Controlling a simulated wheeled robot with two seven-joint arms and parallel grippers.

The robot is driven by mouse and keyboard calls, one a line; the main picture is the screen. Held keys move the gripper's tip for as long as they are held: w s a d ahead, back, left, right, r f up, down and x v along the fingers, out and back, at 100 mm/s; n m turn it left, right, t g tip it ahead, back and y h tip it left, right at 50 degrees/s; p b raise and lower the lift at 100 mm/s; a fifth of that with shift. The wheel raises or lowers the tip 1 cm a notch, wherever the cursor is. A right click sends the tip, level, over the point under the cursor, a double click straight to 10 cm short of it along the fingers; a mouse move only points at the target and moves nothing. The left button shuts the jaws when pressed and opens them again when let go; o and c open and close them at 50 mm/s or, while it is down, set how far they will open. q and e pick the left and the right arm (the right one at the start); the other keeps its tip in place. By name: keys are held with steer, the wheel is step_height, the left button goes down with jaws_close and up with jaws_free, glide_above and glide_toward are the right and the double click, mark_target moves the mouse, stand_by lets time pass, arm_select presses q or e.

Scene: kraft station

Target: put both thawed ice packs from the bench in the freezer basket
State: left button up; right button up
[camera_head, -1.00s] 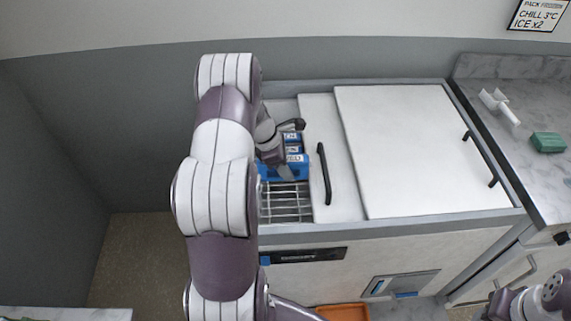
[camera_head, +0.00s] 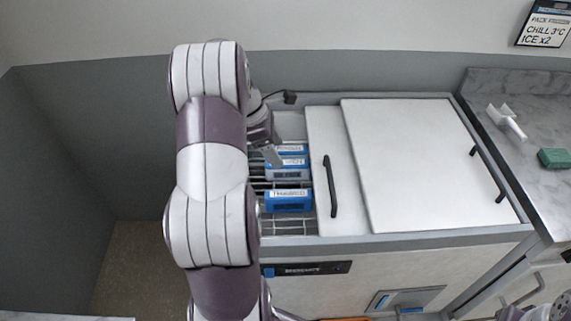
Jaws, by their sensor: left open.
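A blue ice pack with a white label reading "THAWED" (camera_head: 288,200) rests in the wire freezer basket (camera_head: 292,228), near its front. More blue packs with pale labels (camera_head: 287,168) sit behind it in the basket, partly covered by my left gripper. My left gripper (camera_head: 272,155) is open above the rear packs, apart from the front pack. My left arm hides the left side of the basket. Only a piece of my right arm shows at the bottom right corner; its gripper is out of view.
The freezer's white sliding lid (camera_head: 425,165) and a narrower panel with a black handle (camera_head: 331,187) cover the right side. A marble bench (camera_head: 500,90) at the right holds a white tool (camera_head: 507,122) and a green block (camera_head: 554,158). A sign (camera_head: 545,28) hangs above.

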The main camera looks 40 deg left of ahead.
arm_select(q)
steer(key=s+d+m+y, duration=0.1)
steer(key=s+d+m, duration=0.3)
steer(key=d+m, duration=0.3)
steer(key=s+d+m+g+y, duration=0.1)
steer(key=s+d+m, duration=0.3)
steer(key=d+m, duration=0.3)
steer(key=s+d+m+y, duration=0.1)
steer(key=s+d+m, duration=0.2)
steer(key=d+m, duration=0.5)
steer(key=f+m, duration=0.1)
steer(key=m, duration=0.3)
steer(key=shift+s, duration=0.4)
steer(key=shift+d+r, duration=0.1)
steer(key=shift+d, duration=0.05)
